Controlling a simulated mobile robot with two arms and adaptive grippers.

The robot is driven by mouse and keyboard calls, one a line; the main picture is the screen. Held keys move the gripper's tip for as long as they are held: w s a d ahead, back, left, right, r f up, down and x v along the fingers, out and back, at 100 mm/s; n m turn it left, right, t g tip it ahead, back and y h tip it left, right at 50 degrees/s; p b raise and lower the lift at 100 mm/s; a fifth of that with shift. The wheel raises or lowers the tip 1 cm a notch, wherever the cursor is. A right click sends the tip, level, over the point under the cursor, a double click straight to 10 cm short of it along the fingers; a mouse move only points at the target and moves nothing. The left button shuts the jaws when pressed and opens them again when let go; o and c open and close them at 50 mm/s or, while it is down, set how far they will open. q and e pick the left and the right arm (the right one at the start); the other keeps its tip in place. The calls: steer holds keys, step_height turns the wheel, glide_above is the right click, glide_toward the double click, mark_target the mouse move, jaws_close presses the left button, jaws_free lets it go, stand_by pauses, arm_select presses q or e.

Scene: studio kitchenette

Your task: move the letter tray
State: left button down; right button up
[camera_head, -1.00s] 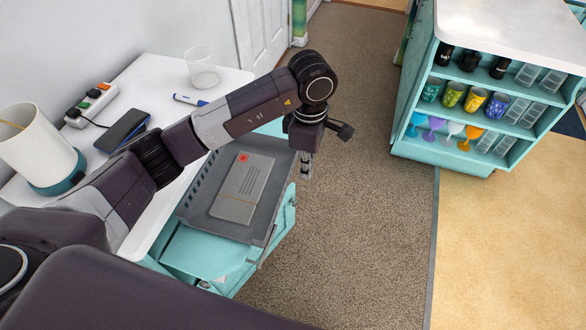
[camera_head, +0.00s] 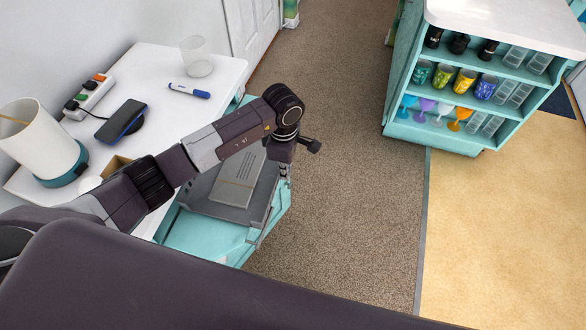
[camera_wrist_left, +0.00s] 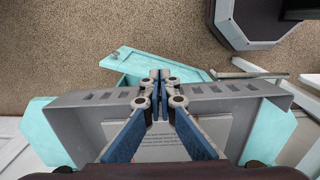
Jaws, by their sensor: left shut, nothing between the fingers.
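The letter tray (camera_head: 262,195) is a grey, shallow tray with slotted walls and papers (camera_head: 236,182) lying in it. It rests on an open teal drawer unit beside the white desktop, partly hidden by my left arm. My left gripper (camera_head: 286,172) points down at the tray's right edge in the head view. In the left wrist view the gripper (camera_wrist_left: 160,76) is shut and empty, its fingertips over the middle of the slotted tray wall (camera_wrist_left: 75,97). I cannot tell whether they touch it. My right gripper is not in view.
The white desk (camera_head: 165,115) holds a power strip (camera_head: 91,94), phone (camera_head: 121,121), blue marker (camera_head: 189,91), glass (camera_head: 197,58) and a white cylindrical container (camera_head: 42,140). A teal shelf unit (camera_head: 400,130) stands at the right. Carpet (camera_head: 335,190) between is clear.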

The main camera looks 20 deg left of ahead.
mark_target(225, 162)
arm_select(q)
steer(key=a+b, duration=0.6)
steer(key=a, duration=1.2)
steer(key=shift+f+b, duration=0.15)
steer(key=shift+b, duration=0.25)
steer(key=shift+a, duration=0.4)
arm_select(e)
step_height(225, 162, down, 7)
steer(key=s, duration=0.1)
